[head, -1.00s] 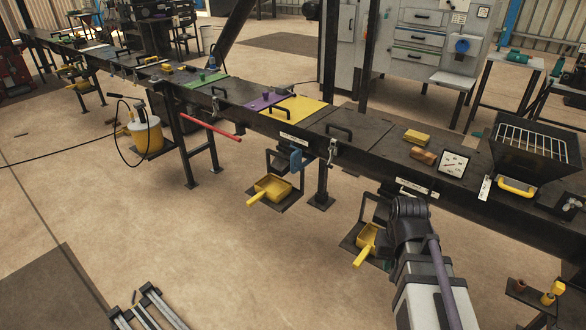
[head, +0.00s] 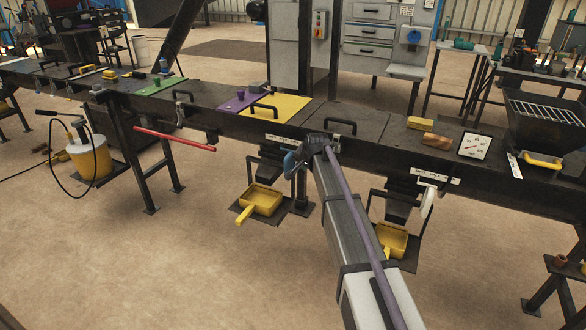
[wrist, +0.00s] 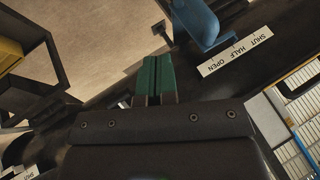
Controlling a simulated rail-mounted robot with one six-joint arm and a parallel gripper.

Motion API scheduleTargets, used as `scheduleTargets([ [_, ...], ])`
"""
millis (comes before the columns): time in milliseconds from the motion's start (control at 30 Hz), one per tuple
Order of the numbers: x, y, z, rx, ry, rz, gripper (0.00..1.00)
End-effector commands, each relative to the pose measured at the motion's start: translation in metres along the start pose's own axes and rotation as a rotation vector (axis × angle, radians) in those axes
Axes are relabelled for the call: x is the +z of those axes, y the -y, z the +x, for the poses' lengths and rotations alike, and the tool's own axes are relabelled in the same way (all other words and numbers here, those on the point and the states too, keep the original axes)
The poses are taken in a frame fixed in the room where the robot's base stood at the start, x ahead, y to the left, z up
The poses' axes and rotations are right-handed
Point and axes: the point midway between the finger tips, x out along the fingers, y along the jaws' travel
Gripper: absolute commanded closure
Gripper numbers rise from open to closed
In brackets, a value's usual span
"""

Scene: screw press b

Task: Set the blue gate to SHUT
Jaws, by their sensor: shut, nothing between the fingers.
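The blue gate (head: 290,160) hangs under the front edge of the long dark bench, below a white label strip (head: 281,141). In the head view my wrist hides part of the gate's surroundings, and the fingertips are hidden.
A yellow tray (head: 262,200) stands below the blue gate, and another yellow tray (head: 392,240) stands to its right. A white gate (head: 427,201) hangs to the right under its own label. A red bar (head: 175,139) sticks out at the left. The floor in front is open.

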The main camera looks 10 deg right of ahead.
Motion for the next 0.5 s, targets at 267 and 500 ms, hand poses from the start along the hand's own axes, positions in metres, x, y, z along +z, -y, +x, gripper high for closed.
scheduleTargets([
  [267,0.003,-0.004,0.053,0.001,0.001,-0.003,1.00],
  [500,0.003,-0.004,0.107,0.002,0.001,-0.003,1.00],
])
